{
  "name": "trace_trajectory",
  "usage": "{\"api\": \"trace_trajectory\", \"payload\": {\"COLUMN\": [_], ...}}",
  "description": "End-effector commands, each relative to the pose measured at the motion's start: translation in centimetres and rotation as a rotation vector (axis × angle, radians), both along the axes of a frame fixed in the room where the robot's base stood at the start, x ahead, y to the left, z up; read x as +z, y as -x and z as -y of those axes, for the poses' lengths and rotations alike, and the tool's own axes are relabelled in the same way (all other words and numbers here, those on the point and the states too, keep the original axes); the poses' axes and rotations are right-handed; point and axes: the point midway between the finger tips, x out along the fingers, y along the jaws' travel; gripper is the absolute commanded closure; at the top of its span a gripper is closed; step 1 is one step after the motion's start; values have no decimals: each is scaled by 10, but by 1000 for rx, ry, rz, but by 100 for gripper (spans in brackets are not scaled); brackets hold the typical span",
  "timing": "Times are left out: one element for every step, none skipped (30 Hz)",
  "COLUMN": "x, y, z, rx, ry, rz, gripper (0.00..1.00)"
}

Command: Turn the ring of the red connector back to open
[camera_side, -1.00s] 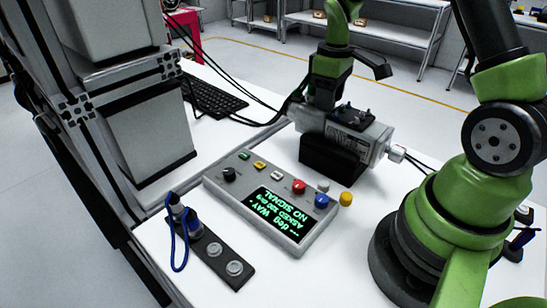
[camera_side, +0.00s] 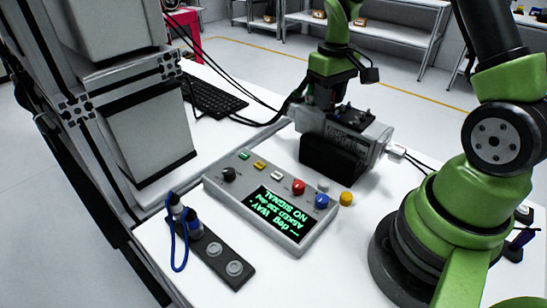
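My gripper (camera_side: 324,96) points down at the back left end of the grey servo unit (camera_side: 345,134), which sits on a black block. Its fingertips are dark against dark parts, so I cannot tell whether they are open or shut, or whether they touch anything. I cannot make out a red connector or its ring there; that spot is hidden behind my gripper and the unit. A red round piece (camera_side: 298,187) shows on the grey control box (camera_side: 215,190), beside a blue one (camera_side: 321,201). The box's screen (camera_side: 277,215) reads upside down "NO SIGNAL".
A dark strip (camera_side: 219,255) with round sockets and a blue cord (camera_side: 180,262) lies at the front left. A yellow knob (camera_side: 346,198) is at the box's right corner. Black cables run behind the box towards a keyboard (camera_side: 214,99). White table is bare at the front middle.

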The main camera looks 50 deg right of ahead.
Motion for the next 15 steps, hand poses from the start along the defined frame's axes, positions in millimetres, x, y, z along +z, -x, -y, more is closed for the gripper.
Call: {"api": "trace_trajectory", "payload": {"x": [0,0,0,0,0,0,0,0,0,0,0,0,0,0,0], "y": [0,0,0,0,0,0,0,0,0,0,0,0,0,0,0], "z": [0,0,0,0,0,0,0,0,0,0,0,0,0,0,0], "rx": [0,0,0,0,1,1,1,1,1,2,10,32,60,96,155], "ry": [0,0,0,0,0,0,0,0,0,0,0,0,0,0,0], "rz": [0,0,0,0,0,0,0,0,0,0,0,0,0,0,0], "gripper": [85,85,85,85,85,85,85,85,85,85,85,85,85,85,85]}}
